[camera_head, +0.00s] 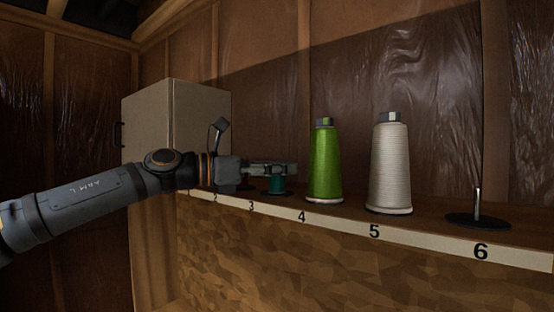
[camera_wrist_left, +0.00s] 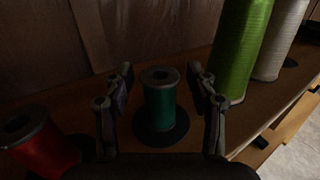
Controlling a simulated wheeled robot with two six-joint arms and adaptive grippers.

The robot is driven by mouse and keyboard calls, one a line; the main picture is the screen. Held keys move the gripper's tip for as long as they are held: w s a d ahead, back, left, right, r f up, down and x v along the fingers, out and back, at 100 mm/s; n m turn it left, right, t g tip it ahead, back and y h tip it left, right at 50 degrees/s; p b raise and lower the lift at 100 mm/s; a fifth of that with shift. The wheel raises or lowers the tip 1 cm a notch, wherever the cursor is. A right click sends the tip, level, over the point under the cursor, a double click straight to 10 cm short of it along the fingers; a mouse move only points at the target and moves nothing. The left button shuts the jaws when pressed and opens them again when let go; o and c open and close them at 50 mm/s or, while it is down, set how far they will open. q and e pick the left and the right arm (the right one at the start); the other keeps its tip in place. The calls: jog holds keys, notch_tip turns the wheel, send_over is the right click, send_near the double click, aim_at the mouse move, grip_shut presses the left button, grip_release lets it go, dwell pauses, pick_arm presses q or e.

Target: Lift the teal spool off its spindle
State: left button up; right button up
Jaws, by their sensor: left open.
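The teal spool (camera_head: 277,185) stands upright on a dark round base at number 3 on the shelf. In the left wrist view the teal spool (camera_wrist_left: 159,103) stands between the two open fingers of my left gripper (camera_wrist_left: 160,92), with a visible gap on each side. In the head view my left gripper (camera_head: 272,169) reaches in from the left and covers the spool's upper part. The spindle inside the spool is hidden; only a dark top with a hole shows. My right gripper is in neither view.
A green cone (camera_head: 325,163) stands at number 4 and a white cone (camera_head: 389,166) at number 5, right of my gripper. An empty spindle (camera_head: 477,203) stands at 6. A red spool (camera_wrist_left: 38,143) is left of the teal one. A tan cabinet (camera_head: 147,125) stands behind my arm.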

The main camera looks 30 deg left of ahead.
pick_arm(q)
jog(key=shift+w+d+f, duration=0.1)
jog(key=shift+w+d, duration=0.05)
jog(key=shift+w, duration=0.15)
jog(key=shift+s, duration=0.2)
jog(key=c, duration=0.4)
jog(key=shift+w, duration=0.1)
jog(key=c, duration=0.7)
jog(key=shift+o, duration=0.2)
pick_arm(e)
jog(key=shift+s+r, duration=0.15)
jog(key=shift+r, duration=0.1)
pick_arm(q)
notch_tip(320, 180, up, 18)
jog(key=p, duration=0.7)
jog(key=shift+p, duration=0.3)
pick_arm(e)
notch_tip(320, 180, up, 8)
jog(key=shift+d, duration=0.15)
